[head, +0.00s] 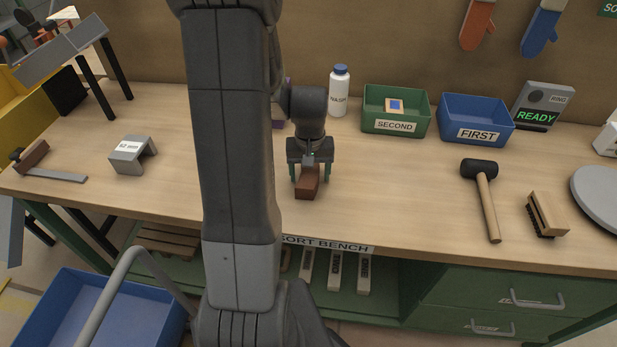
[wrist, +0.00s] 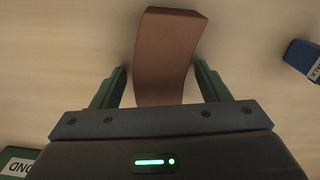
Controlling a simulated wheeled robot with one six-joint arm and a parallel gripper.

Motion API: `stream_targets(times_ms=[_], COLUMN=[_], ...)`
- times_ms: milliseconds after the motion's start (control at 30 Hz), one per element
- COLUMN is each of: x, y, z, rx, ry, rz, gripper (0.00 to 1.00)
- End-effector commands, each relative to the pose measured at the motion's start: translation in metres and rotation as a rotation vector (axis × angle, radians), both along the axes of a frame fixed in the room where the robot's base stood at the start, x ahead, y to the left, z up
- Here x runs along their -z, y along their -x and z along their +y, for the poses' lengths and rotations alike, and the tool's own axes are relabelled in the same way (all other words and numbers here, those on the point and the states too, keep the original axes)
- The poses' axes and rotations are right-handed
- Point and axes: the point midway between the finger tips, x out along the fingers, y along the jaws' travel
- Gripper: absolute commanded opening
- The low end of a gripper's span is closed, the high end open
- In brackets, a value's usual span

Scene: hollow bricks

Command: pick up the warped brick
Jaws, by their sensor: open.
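The warped brick (head: 308,187) is a reddish-brown block lying on the wooden bench (head: 400,200). In the wrist view the brick (wrist: 165,55) looks curved along its length, with its near end hidden behind my gripper's body. My gripper (head: 311,175) is open and low over the bench. In the wrist view its two green fingers stand on either side of the brick, with a gap showing at each side. My arm crosses the middle of the head view and hides part of the bench.
A mallet (head: 487,205) and a brush (head: 546,214) lie right. A grey block (head: 133,155) sits left. Bench around the brick is clear.

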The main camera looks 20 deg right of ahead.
Motion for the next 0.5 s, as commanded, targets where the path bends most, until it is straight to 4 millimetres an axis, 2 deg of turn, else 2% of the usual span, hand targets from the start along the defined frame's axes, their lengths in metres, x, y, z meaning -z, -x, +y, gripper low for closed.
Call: stream_targets(times_ms=[33,333,500], x=[-0.0001,-0.0004,-0.0009], y=[0.0,0.0,-0.0002], z=[0.0,0.0,-0.0002], rx=[0.0,0.0,0.0], ry=[0.0,0.0,0.0], rz=[0.0,0.0,-0.001], gripper=[0.69,0.1,0.08])
